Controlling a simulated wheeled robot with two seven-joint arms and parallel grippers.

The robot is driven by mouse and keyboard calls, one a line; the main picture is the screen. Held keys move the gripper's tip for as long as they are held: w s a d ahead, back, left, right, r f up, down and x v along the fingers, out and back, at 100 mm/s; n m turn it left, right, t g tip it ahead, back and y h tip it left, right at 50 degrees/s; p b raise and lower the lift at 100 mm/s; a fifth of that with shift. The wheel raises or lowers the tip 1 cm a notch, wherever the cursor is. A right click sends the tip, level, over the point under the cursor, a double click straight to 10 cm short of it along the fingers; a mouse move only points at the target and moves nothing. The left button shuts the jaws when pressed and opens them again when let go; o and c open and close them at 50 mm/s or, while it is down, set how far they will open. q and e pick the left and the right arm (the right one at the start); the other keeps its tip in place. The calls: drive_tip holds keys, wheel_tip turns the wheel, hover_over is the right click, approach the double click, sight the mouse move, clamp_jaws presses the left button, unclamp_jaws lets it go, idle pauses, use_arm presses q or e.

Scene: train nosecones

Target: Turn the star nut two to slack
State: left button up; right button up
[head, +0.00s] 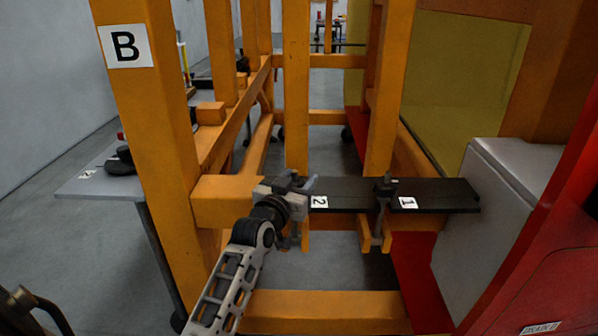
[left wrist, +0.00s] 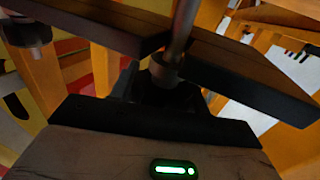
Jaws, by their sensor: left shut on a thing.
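My left gripper (head: 290,186) is at the left end of a dark slotted board (head: 440,194), beside the label "2" (head: 318,202). It is shut on the star nut at position two, which its fingers mostly hide in the head view. In the left wrist view a metal rod (left wrist: 182,30) with a dark collar (left wrist: 165,70) stands in the board's slot (left wrist: 240,75), just beyond the gripper's dark front edge. Star nut one (head: 384,187) sits free on the board beside the label "1". My right gripper is not in view.
An orange frame surrounds the board, with a post marked "B" (head: 150,130) at left. A grey box (head: 500,190) and a red body (head: 560,285) stand close on the right. A grey side table (head: 92,186) stands at left.

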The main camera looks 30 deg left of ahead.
use_arm(q)
drive_tip(key=shift+a+n+y, duration=0.1)
drive_tip(key=shift+n+y, duration=0.4)
drive_tip(key=shift+y, duration=0.3)
drive_tip(key=o, duration=1)
